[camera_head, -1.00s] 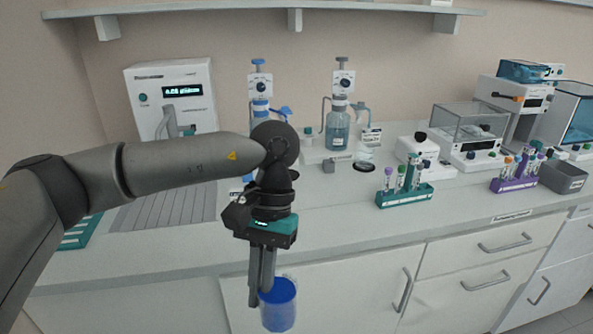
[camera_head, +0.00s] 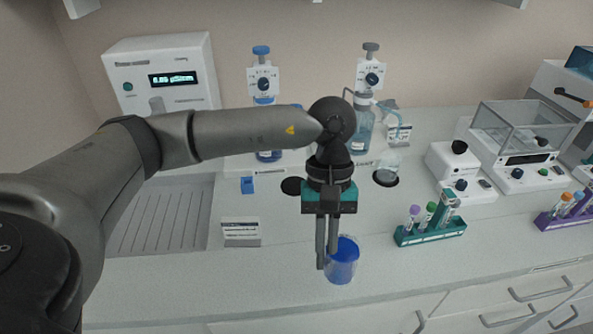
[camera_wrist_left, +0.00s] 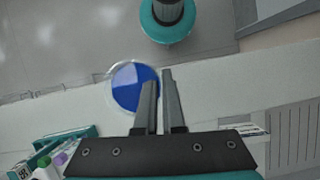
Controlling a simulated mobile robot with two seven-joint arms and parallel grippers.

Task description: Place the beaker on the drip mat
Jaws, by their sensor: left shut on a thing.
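The beaker (camera_head: 341,261) is clear with blue contents and hangs upright from my left gripper (camera_head: 328,262), which is shut on its wall. The beaker appears over the front strip of the counter. In the left wrist view, the beaker (camera_wrist_left: 134,87) is seen from above, beside the gripper fingers (camera_wrist_left: 160,95). A bare dark round drip mat (camera_head: 293,186) lies farther back, partly behind my left arm. A second dark round mat (camera_head: 386,182) lies to the right, with a clear vessel (camera_head: 387,168) on it. My right gripper is not in view.
Dispensers with blue bottles (camera_head: 267,125) stand behind the mats. A teal tube rack (camera_head: 430,232) is right of the beaker, and a small label stand (camera_head: 241,233) is to its left. A grooved drain area (camera_head: 160,215) lies farther left. The counter between is mostly clear.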

